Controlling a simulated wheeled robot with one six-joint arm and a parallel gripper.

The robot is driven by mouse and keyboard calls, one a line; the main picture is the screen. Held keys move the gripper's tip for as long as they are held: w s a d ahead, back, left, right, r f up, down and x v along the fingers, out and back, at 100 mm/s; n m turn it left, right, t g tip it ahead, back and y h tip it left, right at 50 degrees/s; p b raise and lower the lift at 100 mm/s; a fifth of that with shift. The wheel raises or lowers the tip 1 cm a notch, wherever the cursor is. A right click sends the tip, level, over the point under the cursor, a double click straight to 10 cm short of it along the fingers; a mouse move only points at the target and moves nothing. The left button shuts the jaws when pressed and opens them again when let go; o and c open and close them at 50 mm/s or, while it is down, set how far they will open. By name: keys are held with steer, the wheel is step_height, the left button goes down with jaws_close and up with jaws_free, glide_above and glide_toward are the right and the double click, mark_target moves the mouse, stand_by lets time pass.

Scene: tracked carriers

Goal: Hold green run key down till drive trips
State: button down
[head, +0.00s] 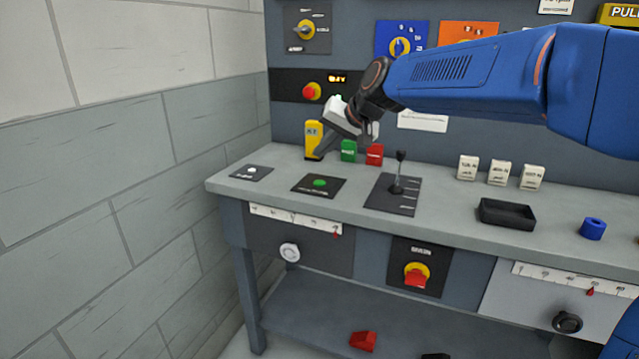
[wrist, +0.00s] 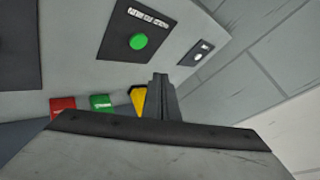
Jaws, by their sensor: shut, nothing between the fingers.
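The green run key (head: 319,183) is a round green button on a black plate on the bench top. It also shows in the wrist view (wrist: 138,41), uncovered, with a small white label beside it. My gripper (head: 323,151) is shut and empty, its fingers pointing down behind the key in the head view. In the wrist view the closed fingertips (wrist: 160,77) lie a little below and right of the key, apart from it. Nothing visibly presses the key.
A yellow device (head: 313,138), a green block (head: 348,151) and a red block (head: 374,155) stand behind the key. A black lever (head: 398,175) stands to its right. A small plate with a white button (head: 251,171) lies to its left, near the wall.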

mark_target(323, 184)
steer(key=shift+f, duration=2.75)
steer(key=shift+f, duration=0.15)
steer(key=shift+f, duration=0.25)
steer(key=shift+f, duration=0.5)
stand_by(3.1)
